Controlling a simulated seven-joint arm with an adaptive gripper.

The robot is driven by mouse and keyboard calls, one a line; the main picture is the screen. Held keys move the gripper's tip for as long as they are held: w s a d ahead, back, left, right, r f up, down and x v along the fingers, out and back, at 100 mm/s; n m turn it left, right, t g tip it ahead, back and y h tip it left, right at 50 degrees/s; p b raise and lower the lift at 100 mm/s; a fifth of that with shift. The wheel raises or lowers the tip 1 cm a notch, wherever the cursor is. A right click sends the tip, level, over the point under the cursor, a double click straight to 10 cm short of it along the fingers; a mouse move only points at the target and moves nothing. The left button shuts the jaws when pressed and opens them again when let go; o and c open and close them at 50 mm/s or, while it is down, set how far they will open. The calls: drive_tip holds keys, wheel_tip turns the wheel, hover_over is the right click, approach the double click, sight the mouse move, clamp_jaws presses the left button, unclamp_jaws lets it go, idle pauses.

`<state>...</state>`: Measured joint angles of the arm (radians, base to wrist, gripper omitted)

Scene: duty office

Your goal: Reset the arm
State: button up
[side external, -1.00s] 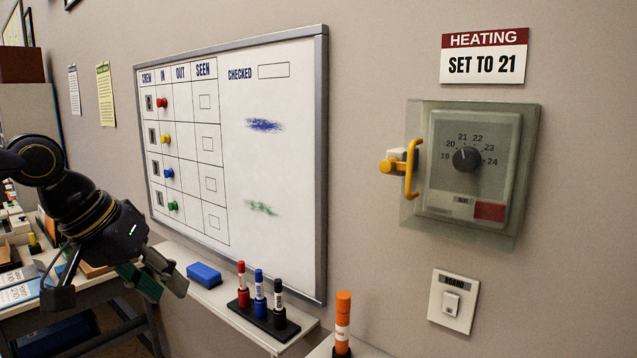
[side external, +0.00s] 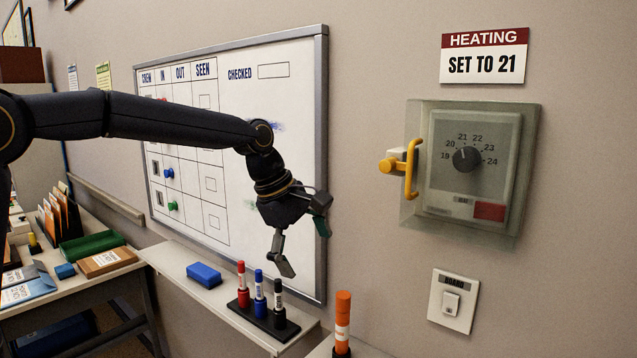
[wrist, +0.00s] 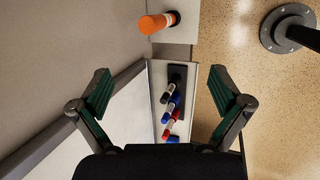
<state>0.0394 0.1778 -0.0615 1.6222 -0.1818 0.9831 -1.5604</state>
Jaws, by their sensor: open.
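My gripper (side external: 302,248) is open and empty in front of the right part of the whiteboard (side external: 290,170), above the marker holder. It points downward. In the wrist view my gripper (wrist: 162,98) has its two green-padded fingers wide apart. The marker holder (side external: 268,324) with red, blue and black markers stands on the shelf below, and it shows between the fingers in the wrist view (wrist: 178,75). Nothing is held.
A blue eraser (side external: 204,274) lies on the shelf. An orange marker (side external: 343,318) stands to the right, and it also shows in the wrist view (wrist: 158,22). A covered heating dial (side external: 466,158) and a switch (side external: 452,302) are on the wall. A desk with folders (side external: 58,215) is at left.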

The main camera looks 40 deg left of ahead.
drive_tip(key=shift+x, duration=1.7)
